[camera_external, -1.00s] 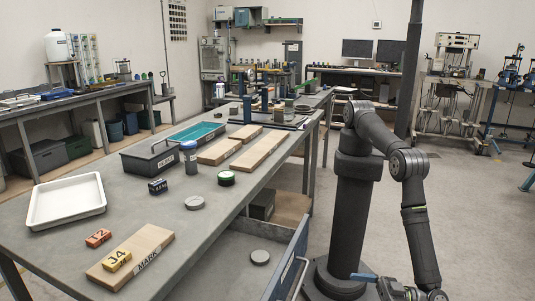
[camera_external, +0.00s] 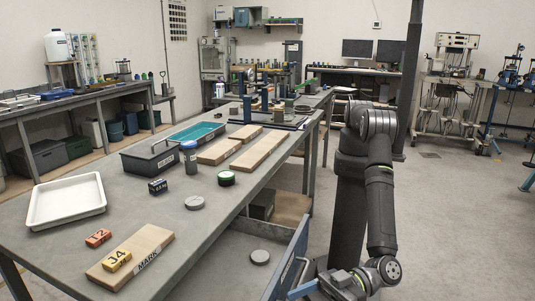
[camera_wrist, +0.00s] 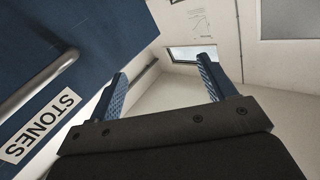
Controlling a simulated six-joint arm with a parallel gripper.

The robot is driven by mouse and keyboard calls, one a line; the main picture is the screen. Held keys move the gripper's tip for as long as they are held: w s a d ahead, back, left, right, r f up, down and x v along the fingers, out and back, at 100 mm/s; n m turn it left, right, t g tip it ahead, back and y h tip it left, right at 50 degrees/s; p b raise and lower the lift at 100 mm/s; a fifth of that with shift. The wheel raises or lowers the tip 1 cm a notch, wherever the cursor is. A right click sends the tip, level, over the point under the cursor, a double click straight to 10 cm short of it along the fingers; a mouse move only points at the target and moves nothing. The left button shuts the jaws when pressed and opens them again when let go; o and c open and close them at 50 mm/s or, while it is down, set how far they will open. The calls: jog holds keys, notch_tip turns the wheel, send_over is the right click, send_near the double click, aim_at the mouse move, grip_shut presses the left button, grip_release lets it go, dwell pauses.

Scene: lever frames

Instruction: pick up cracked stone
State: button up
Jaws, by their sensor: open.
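No stone can be told as cracked at this size. The drawer's blue front (camera_external: 283,262) has a metal handle (camera_wrist: 40,85) and, in the wrist view, a label reading STONES (camera_wrist: 40,128). My gripper (camera_external: 295,292) is low, at the right side of the drawer front. In the wrist view my gripper (camera_wrist: 162,68) has its two blue fingers apart, with nothing between them.
The bench top (camera_external: 120,197) holds a white tray (camera_external: 66,202), a wooden board marked MARK (camera_external: 135,255), numbered blocks, a dark tool caddy (camera_external: 150,158), a jar (camera_external: 190,157) and more boards. The floor right of my arm is clear.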

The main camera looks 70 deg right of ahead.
jog(key=w+a+r+n+g+y, duration=0.1)
jog(key=w+a+r+n+g, duration=0.4)
jog(key=w+r, duration=0.6)
jog(key=w+d+r+g+h, duration=0.25)
jog(key=w+r+g, duration=0.2)
jog(key=w, duration=0.45)
jog(key=w+d+r+h, duration=0.25)
jog(key=w+d, duration=0.35)
jog(key=d, duration=0.4)
jog(key=w+d+r+h, duration=0.25)
jog(key=w+d, duration=0.35)
jog(key=d, duration=0.3)
jog(key=w+d+r+h, duration=0.25)
jog(key=w+d, duration=0.35)
jog(key=d, duration=0.4)
send_near(195, 200)
jog(key=shift+w+a+f+g+h, duration=0.2)
jog(key=shift+w+f, duration=0.1)
jog(key=shift+f, duration=0.25)
jog(key=shift+w+a+f+g+h, duration=0.1)
jog(key=shift+w+f+g+h, duration=0.1)
jog(key=shift+w+f, duration=0.25)
jog(key=shift+s+a+x, duration=0.15)
jog(key=shift+a+x, duration=0.05)
jog(key=shift+x, duration=1.2)
jog(key=shift+s+a+x, duration=0.1)
jog(key=shift+a+x, duration=0.1)
jog(key=shift+x, duration=1.2)
jog(key=shift+r, duration=0.1)
